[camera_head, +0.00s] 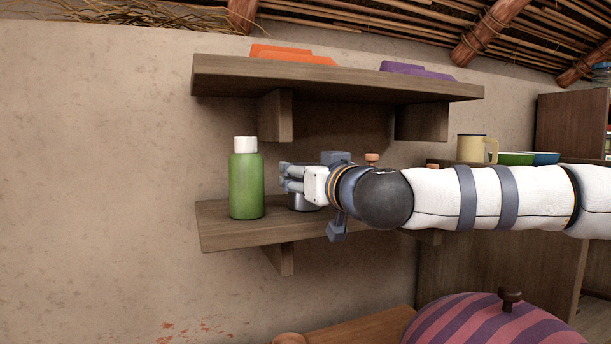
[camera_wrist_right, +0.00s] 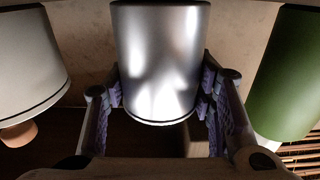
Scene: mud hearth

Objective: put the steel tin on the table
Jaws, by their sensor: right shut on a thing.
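The steel tin (camera_head: 301,203) is a plain shiny cylinder on the lower wall shelf (camera_head: 225,231), mostly hidden behind my right gripper in the head view. My right gripper (camera_head: 289,180) reaches in from the right and is shut on the tin. In the right wrist view the tin (camera_wrist_right: 162,60) fills the middle, between both finger pads (camera_wrist_right: 162,95). I cannot tell whether the tin touches the shelf or is slightly raised. A wooden top (camera_head: 350,329), possibly the table, shows low in the head view. My left gripper is out of view.
A green bottle (camera_head: 246,184) with a white cap stands just left of the gripper. A white container (camera_wrist_right: 30,60) with a wooden knob stands on the tin's other side. An upper shelf (camera_head: 330,80) hangs above. A striped domed thing (camera_head: 480,325) is at bottom right.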

